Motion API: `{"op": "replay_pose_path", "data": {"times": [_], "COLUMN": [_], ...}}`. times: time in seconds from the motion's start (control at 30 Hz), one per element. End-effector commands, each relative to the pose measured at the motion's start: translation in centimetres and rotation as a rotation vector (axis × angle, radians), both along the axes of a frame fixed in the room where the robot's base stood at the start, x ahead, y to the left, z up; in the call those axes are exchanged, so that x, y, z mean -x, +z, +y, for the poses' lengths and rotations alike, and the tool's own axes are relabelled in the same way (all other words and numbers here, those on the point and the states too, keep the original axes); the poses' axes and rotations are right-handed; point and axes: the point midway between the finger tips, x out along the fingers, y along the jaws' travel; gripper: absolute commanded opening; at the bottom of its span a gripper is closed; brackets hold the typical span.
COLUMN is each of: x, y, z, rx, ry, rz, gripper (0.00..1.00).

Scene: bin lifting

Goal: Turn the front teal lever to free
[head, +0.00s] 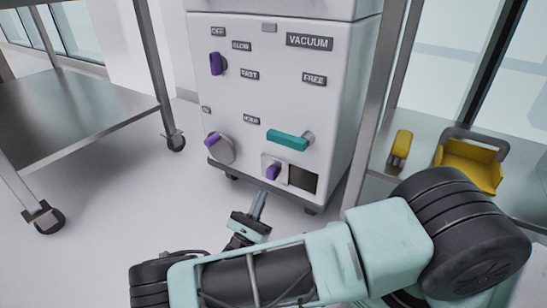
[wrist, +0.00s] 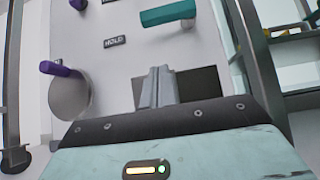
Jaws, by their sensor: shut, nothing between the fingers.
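The teal lever (head: 287,140) is on the front of the white vacuum cabinet, lying nearly level with its pivot at the right end and its grip pointing left. The HOLD label (head: 251,120) is above and left of it; the FREE label (head: 314,79) is above its pivot. In the wrist view the teal lever (wrist: 168,13) shows at the top, above the fingers. My gripper (head: 260,196) is shut and empty, below the lever and apart from it. Its fingers (wrist: 158,77) point at the lower panel, where a purple knob (head: 273,171) sits beside a dark window.
Another purple lever on a round dial (head: 225,153) is at the lower left, and a purple knob (head: 215,63) at the upper left. A steel cart (head: 80,115) stands left. A shelf at right holds yellow items (head: 470,168). The floor left of the cabinet is clear.

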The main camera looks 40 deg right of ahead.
Motion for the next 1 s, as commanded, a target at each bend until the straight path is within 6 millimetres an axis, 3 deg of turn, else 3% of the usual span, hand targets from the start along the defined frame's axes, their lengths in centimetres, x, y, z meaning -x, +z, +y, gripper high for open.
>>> {"op": "replay_pose_path", "data": {"times": [0.27,0.67,0.8,1.0], "x": [-0.5,-2.4,-2.4,-2.4], "y": [2.1,7.8,9.8,11.0], "z": [-1.6,-7.0,-6.7,-6.7], "rx": [0.001,-0.001,-0.002,-0.002], "ry": [-0.004,-0.005,-0.001,-0.001], "rz": [0.001,0.001,-0.001,0.001], "gripper": [0.00,0.00,0.00,0.00]}}
